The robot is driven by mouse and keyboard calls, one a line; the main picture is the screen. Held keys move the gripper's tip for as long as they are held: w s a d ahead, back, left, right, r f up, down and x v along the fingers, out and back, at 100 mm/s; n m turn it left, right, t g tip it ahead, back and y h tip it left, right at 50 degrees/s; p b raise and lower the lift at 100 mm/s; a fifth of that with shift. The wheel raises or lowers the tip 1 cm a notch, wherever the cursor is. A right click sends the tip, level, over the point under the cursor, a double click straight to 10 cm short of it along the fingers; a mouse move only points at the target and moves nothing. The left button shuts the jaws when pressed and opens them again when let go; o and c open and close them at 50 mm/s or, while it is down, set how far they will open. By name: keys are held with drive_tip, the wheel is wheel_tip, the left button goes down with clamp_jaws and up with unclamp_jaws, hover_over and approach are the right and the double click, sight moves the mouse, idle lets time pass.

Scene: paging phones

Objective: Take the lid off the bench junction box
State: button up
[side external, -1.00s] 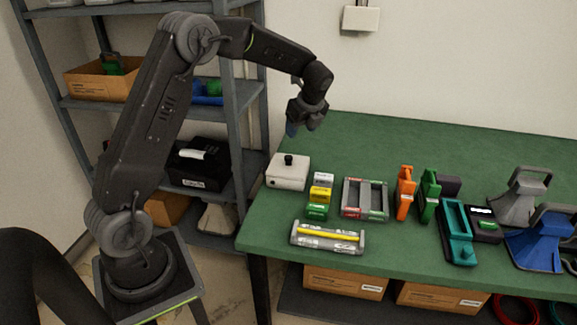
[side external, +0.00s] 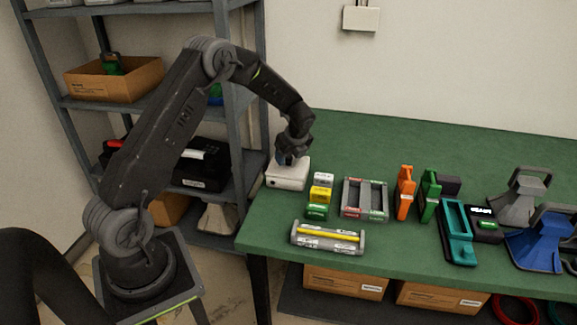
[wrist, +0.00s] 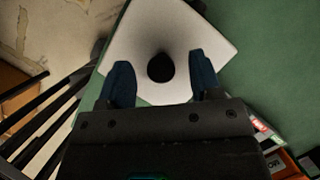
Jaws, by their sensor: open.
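The junction box (side external: 288,178) is a white box at the left end of the green bench. Its white lid (wrist: 190,35) with a round black knob (wrist: 161,67) fills the middle of the wrist view. My gripper (side external: 287,159) is low over the box in the side view and hides the knob there. In the wrist view my gripper (wrist: 160,82) is open, with one blue fingertip on each side of the knob. The fingers look apart from the knob. The lid sits on the box.
Yellow and green blocks (side external: 320,194) stand just right of the box. A grey two-slot tray (side external: 365,199), an orange holder (side external: 405,192) and a roller holder (side external: 328,238) are nearby. A shelf rack (side external: 236,120) stands left of the bench. The bench behind is clear.

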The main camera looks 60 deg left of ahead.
drive_tip(key=shift+f, duration=0.1)
drive_tip(key=c, duration=1)
drive_tip(key=shift+c, duration=0.2)
